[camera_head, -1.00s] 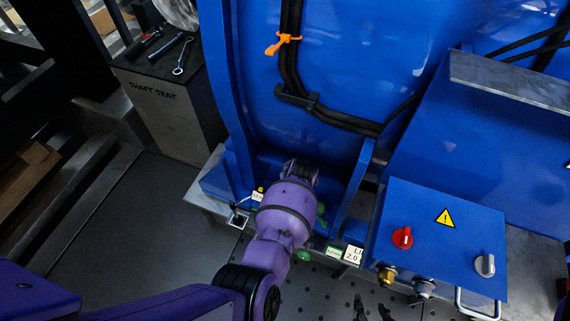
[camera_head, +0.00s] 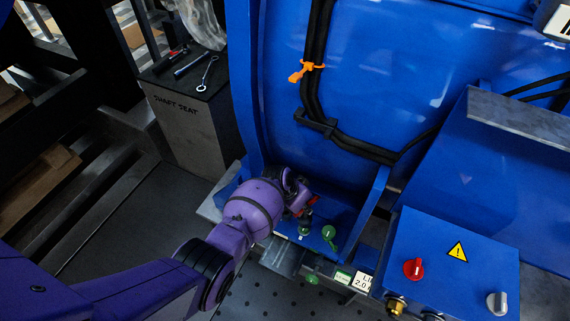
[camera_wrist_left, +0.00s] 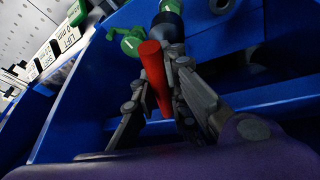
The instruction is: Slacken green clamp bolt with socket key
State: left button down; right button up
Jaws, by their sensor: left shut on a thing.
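My left gripper (camera_head: 300,196) is shut on a red bar (camera_wrist_left: 155,76), apparently the socket key's handle, in the left wrist view. A dark shaft (camera_wrist_left: 168,28) stands just beyond the bar; its far end is cut off by the frame. In the head view a bit of red (camera_head: 312,200) shows at my fingers, with a dark upright piece (camera_head: 306,218) above a green bolt part (camera_head: 304,230). Whether the socket sits fully on the bolt I cannot tell. Another green part (camera_head: 328,232) stands to the right; green also shows in the left wrist view (camera_wrist_left: 130,42).
Blue motor walls and ribs (camera_head: 368,215) closely flank the gripper. A blue control box (camera_head: 440,275) with a red knob stands at right. Black cables with an orange tie (camera_head: 305,72) run down the housing. Several tools lie on the SHAFT SEAT block (camera_head: 185,125) at left.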

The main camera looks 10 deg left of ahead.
pick_arm(q)
jog(key=shift+w+m+g+h+b, duration=0.3)
jog(key=shift+w+m+b, duration=0.15)
jog(key=shift+m, duration=0.45)
notch_tip(320, 180, down, 2)
jog(key=shift+s+d+f+b, duration=0.1)
jog(key=shift+d+b, duration=0.05)
jog(key=shift+b, duration=0.4)
jog(key=shift+f, duration=0.3)
jog(key=shift+f+b, duration=0.9)
jog(key=shift+f, duration=0.1)
jog(key=shift+w, duration=0.2)
